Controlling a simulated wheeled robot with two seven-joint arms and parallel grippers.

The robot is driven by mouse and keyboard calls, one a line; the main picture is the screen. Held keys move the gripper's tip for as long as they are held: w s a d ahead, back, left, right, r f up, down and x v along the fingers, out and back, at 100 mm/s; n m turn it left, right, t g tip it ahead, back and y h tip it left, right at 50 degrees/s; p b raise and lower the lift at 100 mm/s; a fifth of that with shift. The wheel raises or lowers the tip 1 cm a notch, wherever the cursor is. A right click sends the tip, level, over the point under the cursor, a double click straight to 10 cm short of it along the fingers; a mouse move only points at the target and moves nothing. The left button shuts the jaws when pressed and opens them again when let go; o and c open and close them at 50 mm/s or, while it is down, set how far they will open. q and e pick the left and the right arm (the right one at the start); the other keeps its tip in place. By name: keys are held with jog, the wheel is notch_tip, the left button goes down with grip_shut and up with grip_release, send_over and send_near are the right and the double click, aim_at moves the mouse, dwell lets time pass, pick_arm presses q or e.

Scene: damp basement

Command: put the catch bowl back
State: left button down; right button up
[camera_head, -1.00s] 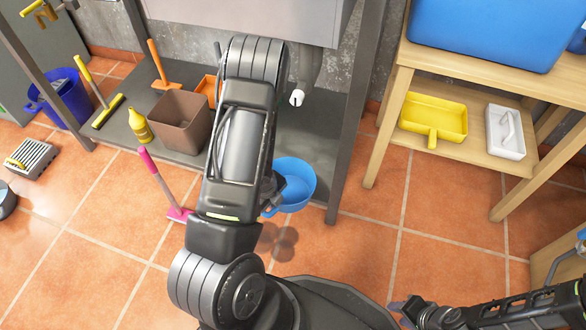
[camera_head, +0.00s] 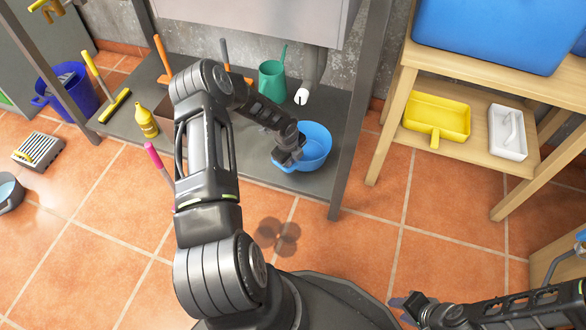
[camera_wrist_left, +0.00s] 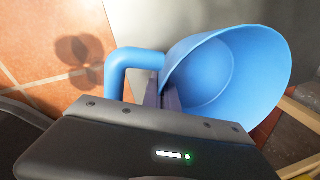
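The catch bowl is a blue bowl (camera_head: 318,143) with a side handle. In the head view it is over the right end of the dark low shelf (camera_head: 262,172), just below and right of the white-tipped drain pipe (camera_head: 309,75). I cannot tell whether it touches the shelf. My left gripper (camera_head: 287,158) is at its handle. In the left wrist view the fingers are shut on the handle side of the bowl (camera_wrist_left: 222,75), which appears tilted there; the fingertips are partly hidden. My right gripper (camera_head: 399,306) is low at the right, away from the bowl; its finger gap is unclear.
A green watering can (camera_head: 272,82) stands on the shelf behind the bowl. A grey shelf post (camera_head: 352,130) rises close to the bowl's right. A wooden table (camera_head: 390,120) with a yellow dustpan (camera_head: 436,117) stands right. A yellow bottle (camera_head: 143,120) is left.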

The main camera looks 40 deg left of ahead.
pick_arm(q)
jog(key=shift+f+b, duration=0.9)
jog(key=shift+f, duration=0.9)
jog(key=c, duration=2.1)
grip_release()
jog(key=o, duration=0.4)
